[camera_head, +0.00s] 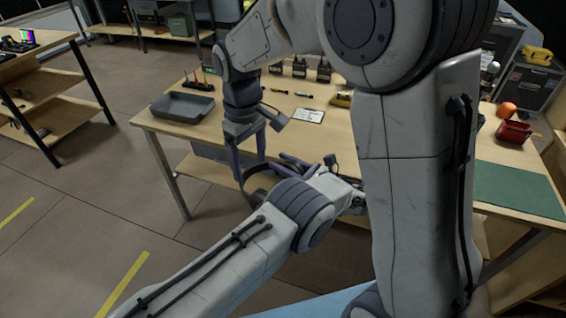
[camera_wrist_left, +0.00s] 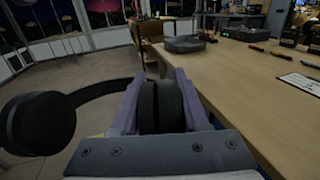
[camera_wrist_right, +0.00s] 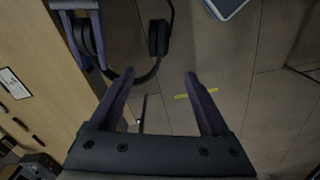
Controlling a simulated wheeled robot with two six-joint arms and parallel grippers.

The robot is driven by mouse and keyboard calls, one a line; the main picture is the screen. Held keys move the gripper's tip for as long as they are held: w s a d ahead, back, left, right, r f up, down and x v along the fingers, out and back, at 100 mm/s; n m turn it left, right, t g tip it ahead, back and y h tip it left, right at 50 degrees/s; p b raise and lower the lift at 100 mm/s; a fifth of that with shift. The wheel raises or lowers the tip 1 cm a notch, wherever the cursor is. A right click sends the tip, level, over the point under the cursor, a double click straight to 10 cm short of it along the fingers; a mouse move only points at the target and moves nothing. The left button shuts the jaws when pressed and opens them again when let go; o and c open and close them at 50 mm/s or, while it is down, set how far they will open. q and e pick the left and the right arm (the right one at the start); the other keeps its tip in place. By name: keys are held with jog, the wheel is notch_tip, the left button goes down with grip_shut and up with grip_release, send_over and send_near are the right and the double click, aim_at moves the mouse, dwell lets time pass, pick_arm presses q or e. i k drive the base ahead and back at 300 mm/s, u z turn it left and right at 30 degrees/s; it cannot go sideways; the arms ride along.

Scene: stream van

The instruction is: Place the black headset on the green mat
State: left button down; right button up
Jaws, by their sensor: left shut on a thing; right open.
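The black headset shows in the left wrist view (camera_wrist_left: 38,122) and the right wrist view (camera_wrist_right: 158,38). My left gripper (camera_wrist_left: 160,85) is shut on one ear cup; the band and other cup hang free to the left there. In the head view my left gripper (camera_head: 288,162) is beside the table's front edge, over the floor, and my arms partly hide the headset. My right gripper (camera_head: 250,168) points down close to it, open and empty; the headset's band passes beyond its fingers (camera_wrist_right: 153,85). The green mat (camera_head: 515,190) lies on the right part of the table, apart from both grippers.
My right arm hides the middle of the table.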

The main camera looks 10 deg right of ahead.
aim_at(501, 200)
jog(key=z, duration=0.9)
jog(key=i, duration=0.65)
jog(key=z, duration=1.45)
